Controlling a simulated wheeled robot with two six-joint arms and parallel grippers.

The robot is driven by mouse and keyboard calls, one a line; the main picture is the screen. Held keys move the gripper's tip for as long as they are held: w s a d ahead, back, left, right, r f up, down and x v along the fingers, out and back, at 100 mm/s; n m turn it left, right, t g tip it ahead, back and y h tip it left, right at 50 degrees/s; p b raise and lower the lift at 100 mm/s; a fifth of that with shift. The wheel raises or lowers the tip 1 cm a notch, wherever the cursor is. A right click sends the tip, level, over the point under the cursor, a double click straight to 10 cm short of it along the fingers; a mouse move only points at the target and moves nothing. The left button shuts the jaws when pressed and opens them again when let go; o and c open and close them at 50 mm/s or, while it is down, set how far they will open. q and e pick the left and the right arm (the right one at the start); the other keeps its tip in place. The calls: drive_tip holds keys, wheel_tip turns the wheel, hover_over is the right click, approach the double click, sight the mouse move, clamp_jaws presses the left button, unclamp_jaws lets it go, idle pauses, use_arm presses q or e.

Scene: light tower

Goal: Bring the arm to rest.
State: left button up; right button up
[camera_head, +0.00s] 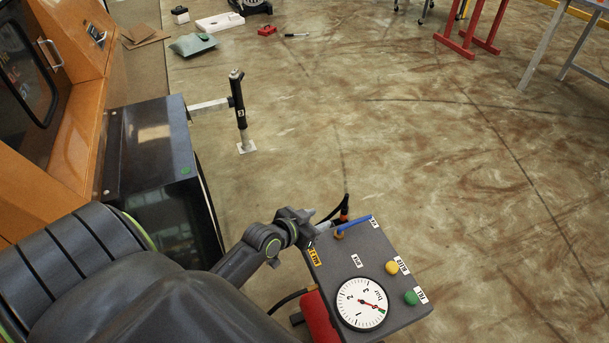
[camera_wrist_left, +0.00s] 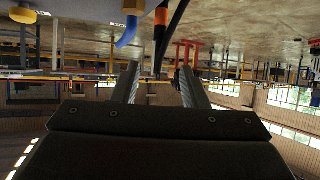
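My left arm comes in from the lower left, and its gripper (camera_head: 318,226) is at the left rear corner of a grey control box (camera_head: 375,262). In the left wrist view the two fingers (camera_wrist_left: 160,72) are spread, with nothing held between them. A blue lever (camera_head: 355,227) on the box is just to the right of the gripper; in the wrist view it shows at the top (camera_wrist_left: 130,28), apart from the fingers. A black cable with an orange collar (camera_head: 344,212) rises behind the box, beyond the fingertips. My right gripper is not in view.
The box carries a gauge (camera_head: 361,304), a yellow button (camera_head: 392,267) and a green button (camera_head: 411,298). A red cylinder (camera_head: 318,320) is beside it. A black post (camera_head: 239,105) stands farther back. An orange machine (camera_head: 50,150) is left.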

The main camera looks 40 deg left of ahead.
use_arm(q)
drive_tip(key=shift+v, duration=2.3)
drive_tip(key=shift+f, duration=0.1)
drive_tip(key=s+r+n+g+y, duration=0.25)
drive_tip(key=s+g, duration=0.55)
drive_tip(key=s, duration=1.3)
wheel_tip(320, 180, down, 23)
drive_tip(key=a+g+p, duration=0.2)
drive_tip(key=s+d+f+p, duration=0.1)
drive_tip(key=s+f+p, duration=0.1)
drive_tip(key=s+f, duration=1.2)
drive_tip(key=shift+s+d+g, duration=0.35)
drive_tip(key=shift+s+g, duration=0.05)
drive_tip(key=shift+s, duration=0.05)
